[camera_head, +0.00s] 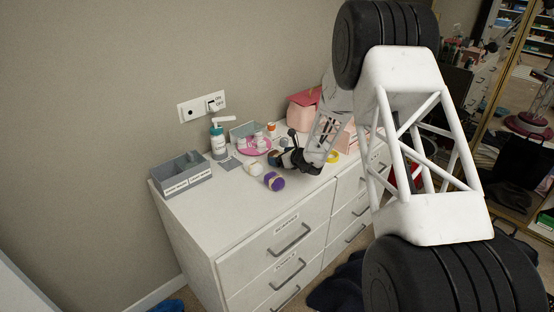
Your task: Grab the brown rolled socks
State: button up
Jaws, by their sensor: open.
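My gripper (283,158) is a small dark shape at the end of my white arm. It is open and low over the white dresser top (222,195), around the middle of the row of small items. A small dark, brownish-teal patch shows right at its fingertips, too small to tell whether it is the brown rolled socks or part of the gripper. A purple roll with a tan end (274,181) lies just in front of the gripper. A cream roll (254,168) lies to its left. No clearly brown roll can be made out.
A grey divided box (181,175) stands at the left end, beside a pump bottle (218,142). A pink dish (254,147) with small white items is behind. A yellow ring (332,157) and pink box (303,112) lie right. The front left of the top is clear.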

jog(key=c, duration=1)
jog(key=shift+r, duration=5)
jog(key=shift+r, duration=0.1)
